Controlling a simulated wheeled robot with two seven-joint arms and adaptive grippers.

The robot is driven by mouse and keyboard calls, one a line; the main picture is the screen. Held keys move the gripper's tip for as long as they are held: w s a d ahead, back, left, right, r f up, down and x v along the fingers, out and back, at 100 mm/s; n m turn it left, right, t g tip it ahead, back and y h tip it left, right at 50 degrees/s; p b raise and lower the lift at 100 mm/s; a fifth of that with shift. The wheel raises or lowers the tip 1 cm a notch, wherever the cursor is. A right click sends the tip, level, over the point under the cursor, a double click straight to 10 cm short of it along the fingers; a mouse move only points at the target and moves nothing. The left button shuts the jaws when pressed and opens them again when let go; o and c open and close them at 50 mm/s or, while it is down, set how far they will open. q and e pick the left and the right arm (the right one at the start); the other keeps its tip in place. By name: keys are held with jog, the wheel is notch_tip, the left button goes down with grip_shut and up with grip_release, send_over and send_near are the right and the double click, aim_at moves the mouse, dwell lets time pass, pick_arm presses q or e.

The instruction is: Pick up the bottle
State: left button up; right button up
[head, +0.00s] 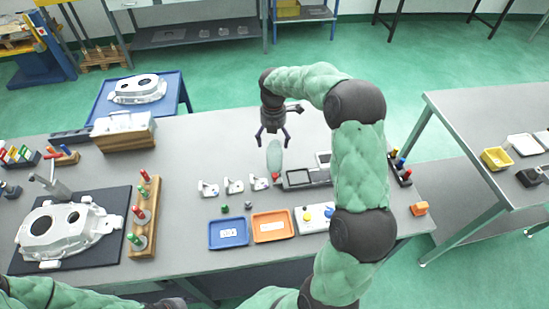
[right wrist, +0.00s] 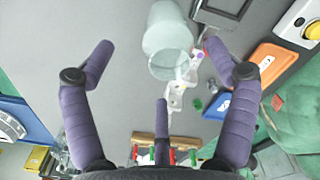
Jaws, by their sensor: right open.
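My right gripper (head: 274,138) is open and empty, just above and behind the bottle in the head view. In the right wrist view its purple fingers (right wrist: 160,62) are spread wide, with the bottle beyond them, apart from them. My left arm shows at the lower left of the head view, but its fingers are not visible.
A dark grey tray (head: 300,178) lies right of the bottle. Small white brackets (head: 233,186), a blue tray (head: 228,233) and an orange tray (head: 272,225) lie nearer. A casting (head: 65,232) sits at left. Table behind the brackets is clear.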

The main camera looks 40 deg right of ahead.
aim_at(275, 151)
jog(key=f, duration=0.1)
jog(key=f+b, duration=0.1)
jog(key=f, duration=0.1)
jog(key=s+f, duration=0.1)
jog(key=f, duration=0.1)
jog(key=shift+a+f, duration=0.1)
jog(key=shift+f, duration=0.1)
jog(key=shift+w+f+b, duration=0.1)
jog(key=shift+f+b, duration=0.2)
jog(key=shift+f, duration=0.15)
jog(key=c, duration=1.4)
jog(key=shift+r, duration=0.1)
